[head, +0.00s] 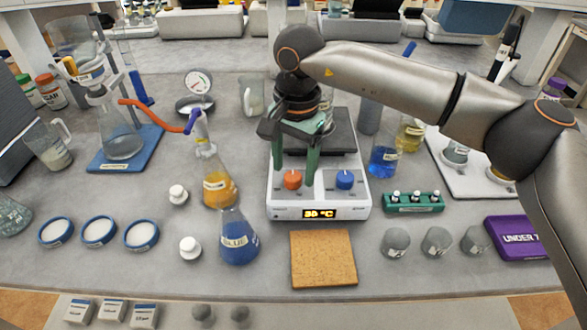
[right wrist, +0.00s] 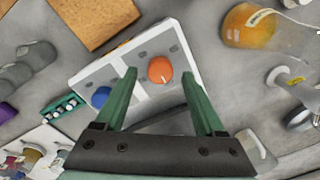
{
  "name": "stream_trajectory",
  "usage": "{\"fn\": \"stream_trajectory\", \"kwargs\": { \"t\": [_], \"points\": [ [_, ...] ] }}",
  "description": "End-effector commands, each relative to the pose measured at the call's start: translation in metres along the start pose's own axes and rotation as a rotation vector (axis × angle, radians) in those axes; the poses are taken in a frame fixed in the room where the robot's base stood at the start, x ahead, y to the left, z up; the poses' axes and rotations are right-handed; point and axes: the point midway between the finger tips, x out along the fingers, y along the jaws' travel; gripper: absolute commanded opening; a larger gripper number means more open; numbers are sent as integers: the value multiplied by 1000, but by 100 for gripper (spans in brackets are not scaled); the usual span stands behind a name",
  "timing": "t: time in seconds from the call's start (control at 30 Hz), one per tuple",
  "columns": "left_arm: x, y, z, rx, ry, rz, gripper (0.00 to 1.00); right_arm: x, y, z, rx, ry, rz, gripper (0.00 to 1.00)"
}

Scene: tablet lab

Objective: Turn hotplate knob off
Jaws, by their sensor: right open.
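The white hotplate (head: 319,197) stands in the middle of the bench, its lit display (head: 319,213) on the front face. It has an orange knob (head: 292,180) on the left and a blue knob (head: 345,180) on the right. My right gripper (head: 296,165) is over the hotplate, its green fingers pointing down near the orange knob. In the right wrist view, the fingers are apart and empty, with the orange knob (right wrist: 160,70) between and beyond the tips. The blue knob (right wrist: 101,97) lies just outside the left finger there. My left gripper is not in view.
A cork mat (head: 323,258) lies in front of the hotplate. Flasks of orange (head: 219,188) and blue (head: 238,243) liquid stand to the left. A blue beaker (head: 383,160) and a green vial rack (head: 413,202) stand close on the right.

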Motion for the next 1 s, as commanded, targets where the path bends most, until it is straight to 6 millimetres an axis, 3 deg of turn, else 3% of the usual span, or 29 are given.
{"fn": "stream_trajectory", "kwargs": {
  "t": [0.3,0.5,0.67,1.0],
  "points": [
    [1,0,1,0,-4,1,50,-69,-1,0,0,2,-3,71],
    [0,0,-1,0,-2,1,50,-101,-1,0,-1,1,-2,71],
    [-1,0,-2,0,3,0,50,-111,0,0,-1,0,-1,71],
    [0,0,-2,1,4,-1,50,-112,0,0,-2,0,-1,71]
  ]
}}
